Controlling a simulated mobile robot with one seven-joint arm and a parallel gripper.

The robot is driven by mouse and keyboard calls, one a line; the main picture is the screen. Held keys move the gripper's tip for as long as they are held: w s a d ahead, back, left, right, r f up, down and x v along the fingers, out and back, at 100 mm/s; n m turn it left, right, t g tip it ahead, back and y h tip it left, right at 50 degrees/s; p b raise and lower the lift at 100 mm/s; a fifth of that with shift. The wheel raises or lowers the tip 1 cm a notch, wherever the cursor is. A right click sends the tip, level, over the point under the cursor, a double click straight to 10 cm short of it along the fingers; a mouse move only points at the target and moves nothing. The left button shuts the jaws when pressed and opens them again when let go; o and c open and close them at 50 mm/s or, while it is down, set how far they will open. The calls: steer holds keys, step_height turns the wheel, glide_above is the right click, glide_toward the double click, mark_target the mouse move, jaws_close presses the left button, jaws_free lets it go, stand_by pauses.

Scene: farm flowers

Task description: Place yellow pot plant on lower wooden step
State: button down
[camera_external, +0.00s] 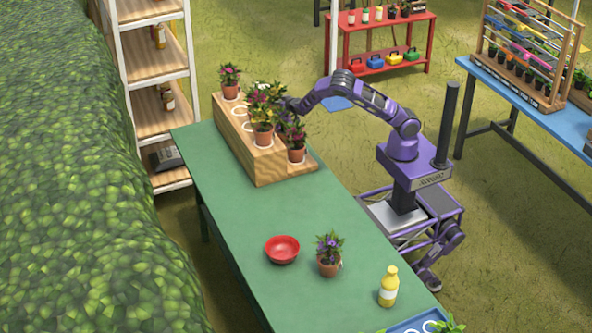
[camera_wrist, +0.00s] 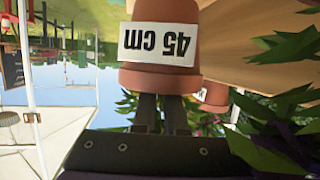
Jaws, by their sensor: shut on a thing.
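The yellow-flowered plant in a terracotta pot (camera_external: 263,136) is at the front end of the upper wooden step (camera_external: 232,112), beside white rings. My gripper (camera_external: 284,104) is behind its foliage, so the jaws are hidden there. In the wrist view, my gripper (camera_wrist: 160,112) is shut on the rim of a terracotta pot (camera_wrist: 160,78) with an upside-down "45 cm" label; it appears to be the yellow plant's pot. Its flowers are out of that view. I cannot tell whether it touches the step. The lower wooden step (camera_external: 305,166) carries a purple-flowered pot plant (camera_external: 296,155).
Another pot plant (camera_external: 230,90) stands at the far end of the upper step. A red bowl (camera_external: 282,250), a purple pot plant (camera_external: 329,263) and a yellow bottle (camera_external: 389,288) stand on the green table (camera_external: 330,205). Leaves and another pot (camera_wrist: 214,96) are close beside my gripper.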

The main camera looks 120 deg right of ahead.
mark_target(276, 111)
steer(key=shift+f+b, duration=0.3)
steer(key=shift+f, duration=2.3)
steer(key=shift+f, duration=0.2)
steer(key=c, duration=1)
jaws_free()
steer(key=shift+o, duration=0.2)
steer(key=shift+r, duration=0.3)
steer(key=p+v, duration=0.1)
steer(key=v, duration=1.1)
steer(key=shift+f, duration=0.2)
